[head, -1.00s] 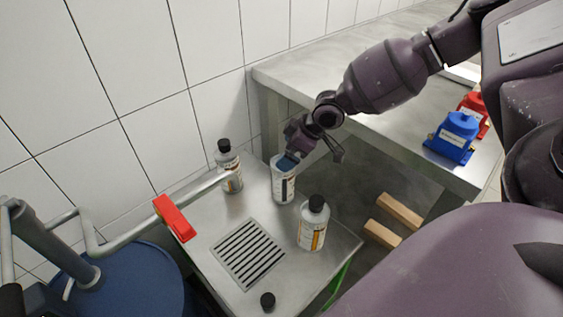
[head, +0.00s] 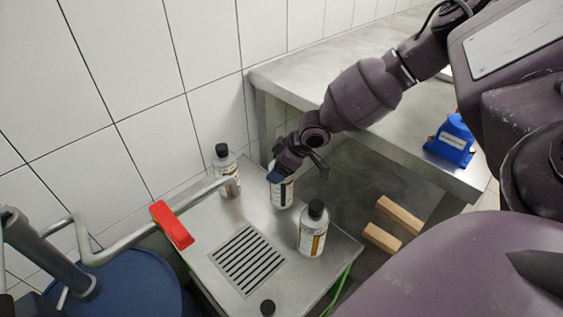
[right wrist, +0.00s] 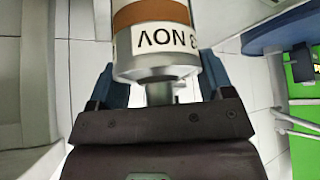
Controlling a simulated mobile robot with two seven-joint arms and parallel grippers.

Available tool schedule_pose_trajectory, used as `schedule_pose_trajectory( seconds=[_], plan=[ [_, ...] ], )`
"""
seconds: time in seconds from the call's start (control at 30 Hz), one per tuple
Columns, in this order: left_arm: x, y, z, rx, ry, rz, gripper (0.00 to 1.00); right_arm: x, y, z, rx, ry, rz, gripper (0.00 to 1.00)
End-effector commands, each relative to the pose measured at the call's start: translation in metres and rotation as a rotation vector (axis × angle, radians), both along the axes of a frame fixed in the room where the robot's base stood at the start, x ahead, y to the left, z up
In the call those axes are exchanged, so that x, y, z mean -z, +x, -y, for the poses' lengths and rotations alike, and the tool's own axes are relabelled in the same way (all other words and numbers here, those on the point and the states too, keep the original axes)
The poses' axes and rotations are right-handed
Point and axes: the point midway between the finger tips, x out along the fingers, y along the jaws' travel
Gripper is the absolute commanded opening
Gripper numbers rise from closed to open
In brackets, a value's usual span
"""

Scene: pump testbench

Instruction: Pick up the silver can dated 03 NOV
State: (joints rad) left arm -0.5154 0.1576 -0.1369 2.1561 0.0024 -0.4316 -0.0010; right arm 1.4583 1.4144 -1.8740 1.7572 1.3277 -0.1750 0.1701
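A silver can (head: 284,195) stands on the metal bench at the front of my right gripper (head: 278,172). In the right wrist view the silver can (right wrist: 155,55) has an orange-brown band and an upside-down label ending in "3 NOV"; its first digit is not visible. The can appears between the two blue fingers of my right gripper (right wrist: 165,85), which are spread apart; I cannot tell whether they touch it. Two similar bottles with black caps stand nearby, one at the back left (head: 228,178) and one in front (head: 312,235). My left gripper is out of view.
The bench has a slotted drain (head: 247,260) and a black cap (head: 267,307) near its front edge. A blue pump (head: 453,138) sits on the shelf at right. Two wooden blocks (head: 398,215) lie below.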

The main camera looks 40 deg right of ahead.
Motion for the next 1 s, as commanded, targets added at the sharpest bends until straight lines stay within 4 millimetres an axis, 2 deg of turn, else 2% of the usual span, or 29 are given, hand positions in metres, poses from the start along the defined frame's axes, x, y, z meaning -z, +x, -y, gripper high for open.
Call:
schedule_pose_trajectory(
  seconds=[0.03,0.07,0.43,0.63,0.77,0.87,1.0],
  plan=[
    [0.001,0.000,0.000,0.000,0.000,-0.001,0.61,0.000,0.000,0.000,0.000,0.000,0.000,0.66],
    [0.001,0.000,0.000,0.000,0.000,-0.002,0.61,0.000,0.000,0.000,0.000,0.000,0.000,0.62],
    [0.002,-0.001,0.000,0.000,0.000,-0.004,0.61,-0.001,0.001,0.000,0.000,0.001,0.002,0.05],
    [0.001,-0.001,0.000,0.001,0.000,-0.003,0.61,-0.002,0.001,0.000,0.000,0.001,0.002,0.04],
    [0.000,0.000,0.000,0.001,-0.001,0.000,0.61,-0.010,0.001,0.000,0.001,0.001,0.003,0.04],
    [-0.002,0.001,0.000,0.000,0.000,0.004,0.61,-0.024,0.002,0.000,0.002,0.002,0.006,0.04],
    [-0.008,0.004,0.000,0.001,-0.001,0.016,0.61,-0.055,0.002,0.001,0.003,0.002,0.010,0.04]
  ],
)
